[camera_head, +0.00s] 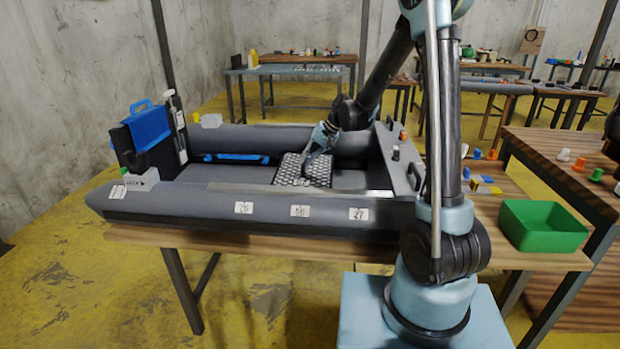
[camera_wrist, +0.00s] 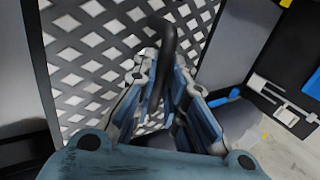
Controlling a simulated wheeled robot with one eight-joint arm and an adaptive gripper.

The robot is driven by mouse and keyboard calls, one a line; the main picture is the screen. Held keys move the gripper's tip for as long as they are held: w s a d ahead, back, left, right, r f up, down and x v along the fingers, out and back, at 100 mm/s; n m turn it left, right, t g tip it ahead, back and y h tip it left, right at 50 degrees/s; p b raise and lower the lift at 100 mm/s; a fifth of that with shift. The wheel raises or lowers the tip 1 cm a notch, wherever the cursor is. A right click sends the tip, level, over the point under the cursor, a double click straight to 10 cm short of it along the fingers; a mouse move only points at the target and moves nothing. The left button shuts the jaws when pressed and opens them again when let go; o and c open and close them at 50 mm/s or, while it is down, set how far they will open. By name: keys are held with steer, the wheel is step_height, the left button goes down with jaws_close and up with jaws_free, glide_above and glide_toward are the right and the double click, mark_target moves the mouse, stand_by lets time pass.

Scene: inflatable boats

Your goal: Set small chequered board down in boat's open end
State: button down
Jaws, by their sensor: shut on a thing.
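The small chequered board (camera_head: 292,168) is dark with a pale diamond pattern. It is inside the grey inflatable boat (camera_head: 225,205), between its two side tubes near the middle. In the wrist view the board (camera_wrist: 90,45) fills the left and centre, with a dark curved handle (camera_wrist: 167,45) standing on it. My gripper (camera_head: 316,160) reaches down into the boat over the board's right part. In the wrist view my gripper (camera_wrist: 160,90) is shut on the handle. I cannot tell whether the board's underside touches the boat floor.
A blue-and-black box (camera_head: 150,125) and a grey block (camera_head: 140,181) are at the boat's left end. A grey cross panel (camera_head: 395,165) closes the right side. A blue bar (camera_head: 236,158) lies along the far tube. A green bin (camera_head: 542,226) stands on the table at right.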

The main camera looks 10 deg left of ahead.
mark_target(309, 170)
steer(key=shift+f, duration=2.95)
steer(key=c, duration=1.6)
jaws_free()
steer(key=shift+w, duration=0.1)
steer(key=shift+c, duration=0.2)
steer(key=v, duration=1.2)
steer(key=shift+r, duration=0.1)
